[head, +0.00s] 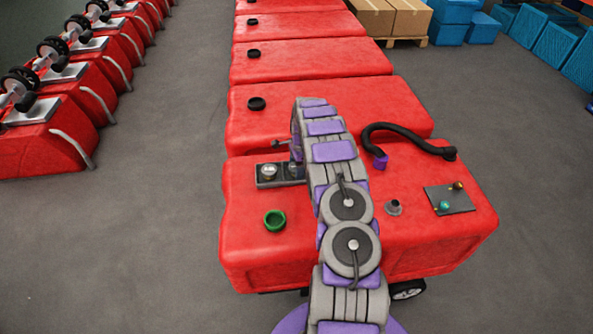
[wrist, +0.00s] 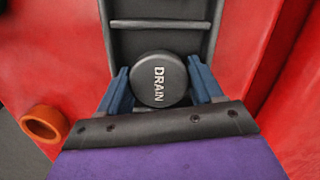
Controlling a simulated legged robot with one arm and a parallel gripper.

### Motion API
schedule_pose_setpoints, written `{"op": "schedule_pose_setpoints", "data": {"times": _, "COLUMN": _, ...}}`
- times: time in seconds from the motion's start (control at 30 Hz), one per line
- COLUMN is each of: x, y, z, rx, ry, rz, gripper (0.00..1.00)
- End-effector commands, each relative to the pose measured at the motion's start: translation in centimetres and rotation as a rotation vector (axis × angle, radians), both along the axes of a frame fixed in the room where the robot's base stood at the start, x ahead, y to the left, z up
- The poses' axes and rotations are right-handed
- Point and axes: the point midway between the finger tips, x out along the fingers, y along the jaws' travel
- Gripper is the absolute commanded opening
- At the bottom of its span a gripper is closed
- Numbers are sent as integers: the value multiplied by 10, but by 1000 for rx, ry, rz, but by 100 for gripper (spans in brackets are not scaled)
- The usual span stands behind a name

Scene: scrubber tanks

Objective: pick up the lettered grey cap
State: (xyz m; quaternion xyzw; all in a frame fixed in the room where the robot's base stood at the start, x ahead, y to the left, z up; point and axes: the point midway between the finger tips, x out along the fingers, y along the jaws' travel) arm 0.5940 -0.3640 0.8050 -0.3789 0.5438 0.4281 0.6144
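The grey cap (wrist: 160,79) is round and dark, with the white letters DRAIN on its top. In the wrist view it sits between the two blue fingers of my gripper (wrist: 160,84), over a dark tray (wrist: 158,40) with raised cross ribs. The fingers are very close to both sides of the cap; whether they press on it I cannot tell. In the head view a dark tray (head: 260,184) lies on the nearest red tank (head: 250,250), left of my arm. My arm hides part of that area, and the gripper's fingers do not show clearly there.
An orange ring (wrist: 43,123) is at left in the wrist view. The nearest tank also carries a green ring (head: 275,220), a black hose (head: 410,137), a small grey spout (head: 394,207) and a dark plate (head: 450,200) with small knobs. More red tanks stand behind; grey floor is clear at left.

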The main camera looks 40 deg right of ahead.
Motion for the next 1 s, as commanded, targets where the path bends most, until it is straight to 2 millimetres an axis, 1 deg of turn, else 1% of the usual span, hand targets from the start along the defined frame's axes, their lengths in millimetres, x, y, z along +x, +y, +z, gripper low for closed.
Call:
{"op": "schedule_pose_setpoints", "data": {"times": 0.03, "x": 0, "y": 0, "z": 0, "rx": 0, "ry": 0, "rz": 0, "gripper": 60}}
{"op": "schedule_pose_setpoints", "data": {"times": 0.07, "x": 0, "y": 0, "z": 0, "rx": 0, "ry": 0, "rz": 0, "gripper": 57}}
{"op": "schedule_pose_setpoints", "data": {"times": 0.3, "x": 0, "y": 0, "z": -1, "rx": 0, "ry": 1, "rz": 0, "gripper": 34}}
{"op": "schedule_pose_setpoints", "data": {"times": 0.57, "x": 0, "y": 0, "z": 0, "rx": 0, "ry": 1, "rz": 0, "gripper": 34}}
{"op": "schedule_pose_setpoints", "data": {"times": 0.67, "x": 0, "y": 0, "z": 4, "rx": 0, "ry": 1, "rz": 0, "gripper": 34}}
{"op": "schedule_pose_setpoints", "data": {"times": 0.77, "x": 0, "y": 0, "z": 12, "rx": 0, "ry": 0, "rz": -1, "gripper": 34}}
{"op": "schedule_pose_setpoints", "data": {"times": 0.87, "x": 1, "y": 1, "z": 26, "rx": -1, "ry": -1, "rz": 2, "gripper": 34}}
{"op": "schedule_pose_setpoints", "data": {"times": 0.93, "x": 1, "y": 0, "z": 39, "rx": -1, "ry": -1, "rz": 1, "gripper": 34}}
{"op": "schedule_pose_setpoints", "data": {"times": 1.0, "x": -7, "y": 0, "z": 38, "rx": 0, "ry": 2, "rz": -1, "gripper": 34}}
